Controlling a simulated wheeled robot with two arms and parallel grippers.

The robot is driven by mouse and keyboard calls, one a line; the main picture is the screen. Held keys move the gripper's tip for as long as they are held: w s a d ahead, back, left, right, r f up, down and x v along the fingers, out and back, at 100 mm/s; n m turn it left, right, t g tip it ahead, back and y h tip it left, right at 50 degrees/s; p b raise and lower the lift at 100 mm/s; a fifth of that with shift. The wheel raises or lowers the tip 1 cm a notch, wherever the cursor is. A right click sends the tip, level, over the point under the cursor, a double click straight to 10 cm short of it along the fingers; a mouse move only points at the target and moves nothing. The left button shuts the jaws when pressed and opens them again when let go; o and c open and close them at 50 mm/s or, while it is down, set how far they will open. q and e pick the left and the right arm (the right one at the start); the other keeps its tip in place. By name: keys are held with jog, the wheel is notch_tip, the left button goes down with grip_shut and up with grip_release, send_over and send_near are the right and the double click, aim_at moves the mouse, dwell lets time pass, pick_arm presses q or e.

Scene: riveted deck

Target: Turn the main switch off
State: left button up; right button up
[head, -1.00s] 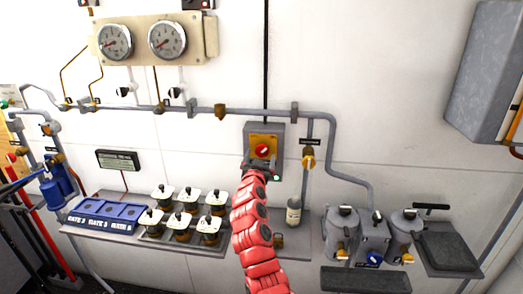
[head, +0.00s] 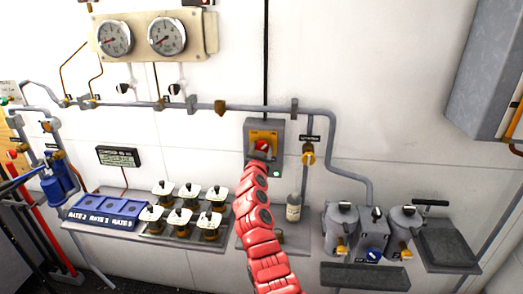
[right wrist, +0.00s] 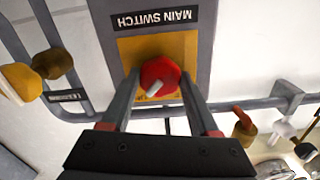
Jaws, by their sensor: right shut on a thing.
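The main switch is a grey panel (head: 277,127) with a yellow plate and a red knob (head: 263,145) on the wall. In the right wrist view it appears upside down, with a "MAIN SWITCH" label (right wrist: 173,17) and the red knob (right wrist: 160,73) bearing a slanted white pointer mark. My right gripper (head: 262,157) reaches up to the knob on a red arm. In the right wrist view, the fingers of this gripper (right wrist: 159,88) are shut on the knob from both sides. My left gripper is not in view.
Two gauges (head: 141,37) hang above a grey pipe (head: 250,111) along the wall. A pale bottle (head: 293,207) and grey canisters (head: 341,225) stand at right.

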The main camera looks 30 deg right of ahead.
jog(key=c, duration=0.5)
jog(key=shift+o, duration=0.2)
